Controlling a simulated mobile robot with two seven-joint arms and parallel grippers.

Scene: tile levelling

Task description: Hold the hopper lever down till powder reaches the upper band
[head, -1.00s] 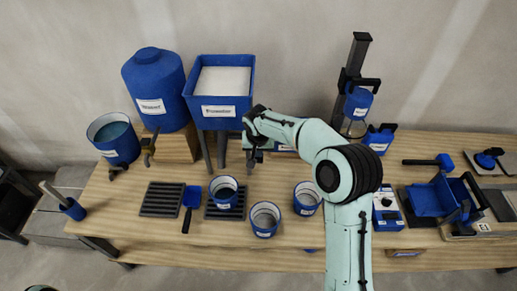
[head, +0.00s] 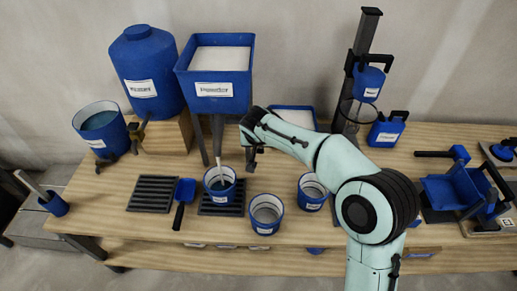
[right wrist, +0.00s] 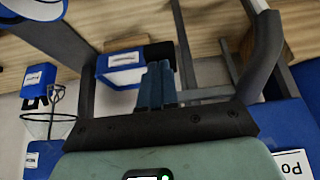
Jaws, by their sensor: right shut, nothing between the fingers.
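The blue hopper (head: 215,92), full of white powder, stands on legs at the back. A pale stream (head: 222,166) runs down from beneath it into a blue-rimmed bucket (head: 220,193) on a black grate. The bucket's inner bands and powder level are too small to read. My right gripper (head: 250,160) is beside the hopper's right leg, pointing down, above and right of the bucket. Its fingers (right wrist: 157,85) are shut together with nothing between them in the right wrist view. The lever cannot be made out. My left gripper is out of view.
Two more buckets (head: 266,214) (head: 311,193) stand to the right of the grate. A blue scoop (head: 185,192) lies left of it. A blue bin of white material (head: 293,117) sits behind my right arm. A blue drum (head: 146,72) stands left of the hopper.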

